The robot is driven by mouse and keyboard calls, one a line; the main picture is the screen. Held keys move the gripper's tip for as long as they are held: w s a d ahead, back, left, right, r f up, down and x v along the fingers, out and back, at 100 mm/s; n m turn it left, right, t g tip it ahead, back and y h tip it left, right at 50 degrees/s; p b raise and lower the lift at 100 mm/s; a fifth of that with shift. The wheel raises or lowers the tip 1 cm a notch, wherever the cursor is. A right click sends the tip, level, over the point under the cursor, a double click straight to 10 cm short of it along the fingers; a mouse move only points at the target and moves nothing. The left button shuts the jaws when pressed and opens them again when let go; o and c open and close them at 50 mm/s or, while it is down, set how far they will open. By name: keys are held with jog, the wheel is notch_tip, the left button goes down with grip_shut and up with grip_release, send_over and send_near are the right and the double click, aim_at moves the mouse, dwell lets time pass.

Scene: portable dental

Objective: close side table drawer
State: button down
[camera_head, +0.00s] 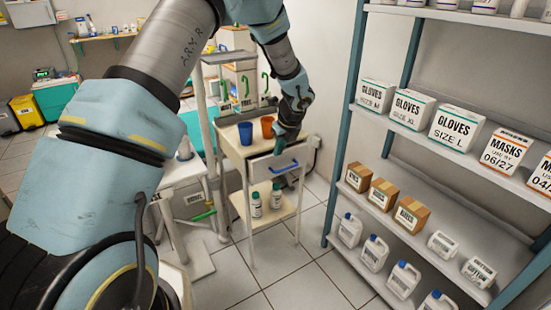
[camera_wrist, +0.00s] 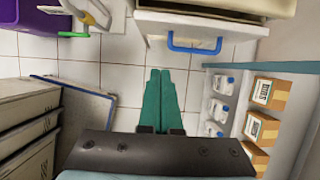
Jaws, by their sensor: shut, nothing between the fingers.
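The side table (camera_head: 232,150) is a cream stand with a light drawer (camera_head: 262,166) on its front. The drawer front stands out a little from the table body; my gripper partly covers the gap. It has a blue bar handle (camera_head: 285,168), which also shows in the wrist view (camera_wrist: 195,49). My gripper (camera_head: 281,150) points down by the drawer's upper edge in the head view. In the wrist view its green fingers (camera_wrist: 160,72) are together and empty, just short of the drawer front and left of the handle. I cannot tell whether they touch it.
A blue cup (camera_head: 245,133) and an orange cup (camera_head: 267,127) stand on the table top. White bottles (camera_head: 256,205) stand on its lower shelf. A tall shelf unit (camera_head: 345,140) with boxes and jugs is close on the right. The tiled floor in front is clear.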

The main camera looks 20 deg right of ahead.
aim_at(264, 162)
jog(key=s+a+f+t+y+b, duration=0.2)
jog(key=f+b, duration=0.1)
jog(key=f, duration=0.3)
jog(key=s+a+f+t+y+b, duration=0.2)
jog(key=f+b, duration=0.1)
jog(key=f, duration=0.4)
jog(key=s+a+f+t+y+b, duration=0.1)
jog(key=s+a+f+t+b, duration=0.15)
jog(key=f, duration=0.35)
jog(key=d+r+t+h+b, duration=0.3)
jog(key=d+r+t+b, duration=0.1)
jog(key=d+r+t, duration=0.35)
jog(key=shift+g, duration=0.4)
jog(key=w+a, duration=0.1)
jog(key=w, duration=0.3)
jog(key=w+a+p, duration=0.1)
jog(key=w, duration=0.7)
jog(key=shift+w+a+r+p, duration=0.25)
jog(key=shift+w+a+p, duration=0.05)
jog(key=shift+w+a, duration=0.1)
jog(key=w, duration=0.2)
jog(key=w+a, duration=0.1)
jog(key=w, duration=0.1)
jog(key=shift+w, duration=0.15)
jog(key=shift+w+r, duration=0.1)
jog(key=shift+r, duration=0.05)
